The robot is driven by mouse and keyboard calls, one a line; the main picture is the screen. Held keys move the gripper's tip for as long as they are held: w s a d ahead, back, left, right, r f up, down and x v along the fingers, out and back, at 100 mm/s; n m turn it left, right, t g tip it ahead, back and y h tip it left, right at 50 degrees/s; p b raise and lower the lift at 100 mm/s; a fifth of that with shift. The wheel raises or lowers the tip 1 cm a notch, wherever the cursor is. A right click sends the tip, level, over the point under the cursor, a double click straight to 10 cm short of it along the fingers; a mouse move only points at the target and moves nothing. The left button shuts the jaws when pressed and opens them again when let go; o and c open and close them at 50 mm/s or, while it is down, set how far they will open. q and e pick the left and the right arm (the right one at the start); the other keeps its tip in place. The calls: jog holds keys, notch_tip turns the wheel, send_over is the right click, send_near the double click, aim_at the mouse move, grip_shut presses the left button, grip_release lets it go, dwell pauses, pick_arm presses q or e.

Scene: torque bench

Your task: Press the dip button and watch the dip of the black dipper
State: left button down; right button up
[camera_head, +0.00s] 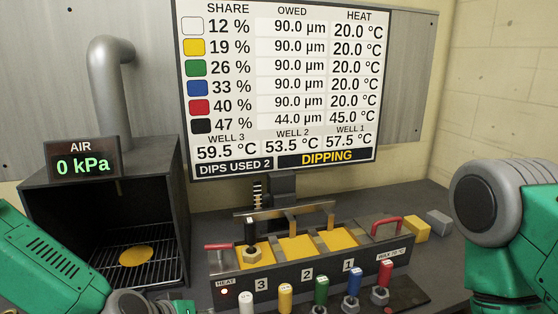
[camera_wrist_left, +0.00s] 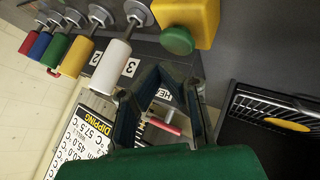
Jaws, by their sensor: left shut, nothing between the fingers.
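The black dipper (camera_head: 251,231) stands upright in well 3, its brass-coloured nut at the yellow bath. The screen (camera_head: 283,90) reads "DIPPING", dips used 2, and for black 47 %, 44.0 µm, 45.0 °C; well 3 reads 59.5 °C. A yellow box (camera_wrist_left: 190,18) with a round green button (camera_wrist_left: 178,40) shows in the left wrist view; I take it for the dip button. My left gripper (camera_wrist_left: 158,76) is shut and empty, its fingertips just below the button in that picture; contact cannot be told. My right arm is at the right edge, its gripper out of view.
White, yellow, green, blue and red dippers (camera_head: 321,290) stand in a row before the wells. An open dark oven (camera_head: 105,215) with a rack and yellow disc is at left; its air gauge (camera_head: 82,160) reads 0 kPa. Yellow and grey blocks (camera_head: 438,221) lie at right.

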pick_arm(q)
notch_tip(320, 180, up, 6)
jog(key=p, duration=0.5)
dwell(0.5)
jog(key=shift+m+g+y, duration=0.3)
jog(key=shift+m+g, duration=0.1)
jog(key=shift+g, duration=0.5)
jog(key=s+f, duration=0.1)
jog(key=f, duration=0.1)
jog(key=s+f, duration=0.4)
jog(key=shift+s+a+f+b, duration=0.2)
jog(key=shift+a+f+b, duration=0.15)
jog(key=shift+a, duration=0.05)
jog(key=s+a+f+g+y+b, duration=0.1)
jog(key=s+a+f, duration=0.3)
jog(key=s, duration=0.3)
jog(key=s+a+f+m+g+y+b, duration=0.1)
jog(key=s+a+f, duration=0.3)
jog(key=s, duration=0.4)
jog(key=s+a+f+m+g+y+b, duration=0.1)
jog(key=s+a+f+g+y, duration=0.1)
jog(key=s+a+f, duration=0.3)
jog(key=s+f+g, duration=0.1)
jog(key=s, duration=0.1)
jog(key=shift+s+f, duration=0.2)
jog(key=shift+s, duration=0.1)
